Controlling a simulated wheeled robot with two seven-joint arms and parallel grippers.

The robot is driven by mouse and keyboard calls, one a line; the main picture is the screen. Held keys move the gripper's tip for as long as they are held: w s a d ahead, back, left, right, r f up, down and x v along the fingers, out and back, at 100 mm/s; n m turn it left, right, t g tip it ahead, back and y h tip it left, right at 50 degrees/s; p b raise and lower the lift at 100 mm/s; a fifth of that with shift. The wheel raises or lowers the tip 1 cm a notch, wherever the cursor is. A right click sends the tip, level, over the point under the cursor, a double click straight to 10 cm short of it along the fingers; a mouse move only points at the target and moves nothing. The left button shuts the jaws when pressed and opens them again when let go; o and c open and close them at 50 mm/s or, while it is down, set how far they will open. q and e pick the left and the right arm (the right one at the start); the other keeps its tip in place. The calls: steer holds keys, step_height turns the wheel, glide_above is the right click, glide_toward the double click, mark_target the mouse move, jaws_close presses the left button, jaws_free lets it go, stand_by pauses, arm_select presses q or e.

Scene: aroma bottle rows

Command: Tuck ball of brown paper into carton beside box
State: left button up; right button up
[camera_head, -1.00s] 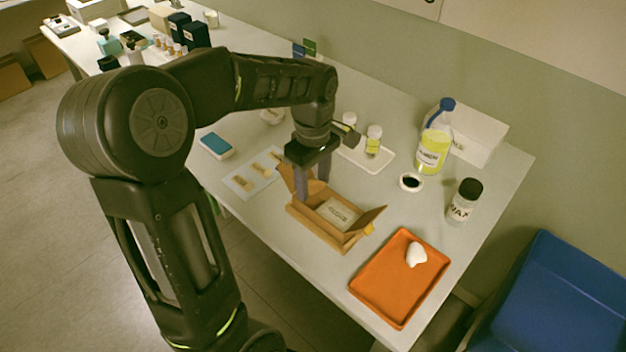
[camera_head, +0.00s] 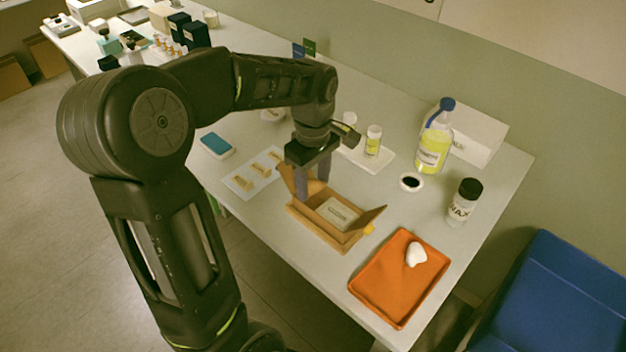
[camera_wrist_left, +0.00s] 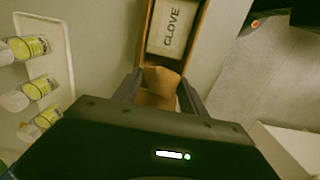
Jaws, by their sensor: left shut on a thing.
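An open brown carton (camera_head: 318,228) with raised flaps stands near the table's front edge. A pale box marked CLOVE (camera_head: 339,212) lies inside it; the box also shows in the left wrist view (camera_wrist_left: 172,28). My left gripper (camera_head: 311,190) points down into the carton's far-left end, beside the box. In the left wrist view, its fingers (camera_wrist_left: 158,94) are shut on the ball of brown paper (camera_wrist_left: 160,78), at the near end of the box. The ball is hidden in the head view. Whether it touches the carton floor I cannot tell. My right gripper is not in view.
An orange tray (camera_head: 372,291) with a white lump (camera_head: 416,254) lies right of the carton. Behind are a white tray with small bottles (camera_head: 373,141), a yellow-liquid bottle (camera_head: 434,140) and a dark-capped jar (camera_head: 464,201). A card with tan pieces (camera_head: 241,184) lies left.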

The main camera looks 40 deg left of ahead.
arm_select(q)
steer(key=shift+f+b, duration=0.35)
steer(key=shift+f, duration=0.1)
stand_by(0.3)
steer(key=o, duration=1.4)
steer(key=shift+r+p, duration=3.5)
steer(key=shift+r, duration=1.05)
